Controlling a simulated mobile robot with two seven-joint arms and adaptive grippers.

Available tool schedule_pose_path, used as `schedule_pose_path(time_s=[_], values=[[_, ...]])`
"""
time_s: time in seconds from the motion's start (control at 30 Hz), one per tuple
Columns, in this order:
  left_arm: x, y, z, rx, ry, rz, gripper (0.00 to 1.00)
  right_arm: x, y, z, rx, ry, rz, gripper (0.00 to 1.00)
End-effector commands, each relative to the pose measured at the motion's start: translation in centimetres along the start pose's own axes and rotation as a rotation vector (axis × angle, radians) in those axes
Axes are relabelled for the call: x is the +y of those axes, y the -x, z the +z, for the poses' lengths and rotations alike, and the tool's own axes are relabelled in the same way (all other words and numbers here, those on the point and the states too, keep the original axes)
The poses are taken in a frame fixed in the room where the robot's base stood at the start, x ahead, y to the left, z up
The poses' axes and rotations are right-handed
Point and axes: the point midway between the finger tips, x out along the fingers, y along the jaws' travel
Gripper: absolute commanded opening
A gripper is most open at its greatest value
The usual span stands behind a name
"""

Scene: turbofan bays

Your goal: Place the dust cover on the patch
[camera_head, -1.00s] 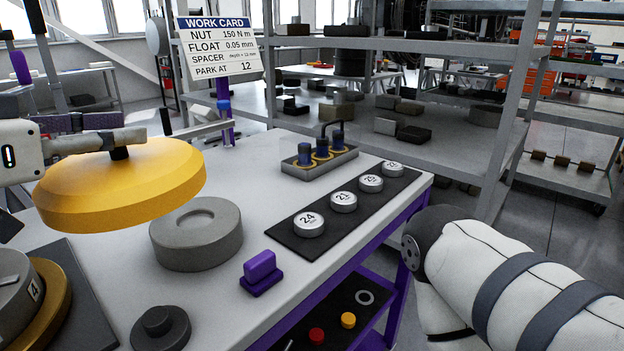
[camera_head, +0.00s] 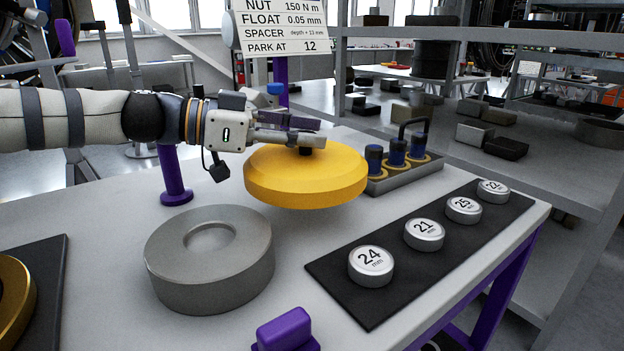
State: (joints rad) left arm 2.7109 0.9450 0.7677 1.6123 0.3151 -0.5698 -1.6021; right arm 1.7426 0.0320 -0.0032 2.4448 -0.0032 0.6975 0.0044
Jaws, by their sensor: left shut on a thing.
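The yellow dust cover (camera_head: 306,182) is a wide, shallow disc with a black knob on top. My left gripper (camera_head: 305,146) is shut on that knob and holds the cover roughly level above the white table. The cover hangs beyond and to the right of a grey round block (camera_head: 210,285) with a shallow recess in its top. The cover partly hides the grey tray behind it. My right gripper is not in view. I cannot tell which surface is the patch.
A black mat (camera_head: 390,297) bears several silver numbered discs. A grey tray (camera_head: 405,177) holds blue-topped pieces. A purple block (camera_head: 286,331) stands at the front, a purple post (camera_head: 173,176) at the left. Bare tabletop (camera_head: 300,250) lies between block and mat.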

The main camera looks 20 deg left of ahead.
Motion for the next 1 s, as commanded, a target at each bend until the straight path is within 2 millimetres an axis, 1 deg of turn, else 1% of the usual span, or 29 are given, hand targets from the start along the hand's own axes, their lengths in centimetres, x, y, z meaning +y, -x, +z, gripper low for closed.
schedule_pose_path(time_s=[0.03,0.1,0.2,0.27,0.3,0.4,0.47,0.67,0.8,0.83,0.9,1.0], values=[[-0.9,-0.6,1.4,-0.004,0.007,-0.001,0.0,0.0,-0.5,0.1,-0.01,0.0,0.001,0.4],[-1.8,-1.0,2.2,-0.001,0.003,-0.001,0.0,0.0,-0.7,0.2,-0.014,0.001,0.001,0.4],[-2.5,-1.4,2.9,0.0,0.001,-0.001,0.0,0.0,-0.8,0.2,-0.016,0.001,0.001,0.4],[-3.1,-1.8,3.8,-0.002,0.001,-0.001,0.0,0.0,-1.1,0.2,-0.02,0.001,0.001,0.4],[-3.1,-1.9,4.6,0.0,0.004,0.0,0.0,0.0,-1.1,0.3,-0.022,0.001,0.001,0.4],[-3.0,-2.2,6.0,0.001,0.001,-0.001,0.0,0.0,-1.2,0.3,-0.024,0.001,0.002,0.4],[-3.0,-2.2,6.3,0.002,-0.001,-0.002,0.0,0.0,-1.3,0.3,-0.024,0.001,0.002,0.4],[-3.0,-2.2,6.2,0.002,-0.003,-0.002,0.0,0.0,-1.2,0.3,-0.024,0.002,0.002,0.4],[-3.0,-2.3,6.8,0.001,-0.001,-0.002,0.0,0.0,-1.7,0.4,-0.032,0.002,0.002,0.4],[-3.0,-2.3,6.7,0.0,-0.001,-0.002,0.35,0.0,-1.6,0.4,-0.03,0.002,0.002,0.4],[-3.0,-2.3,6.6,0.001,-0.002,-0.002,0.48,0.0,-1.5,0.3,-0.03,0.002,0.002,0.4],[-3.0,-2.3,6.6,0.001,-0.002,-0.002,0.48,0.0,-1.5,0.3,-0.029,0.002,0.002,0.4]])
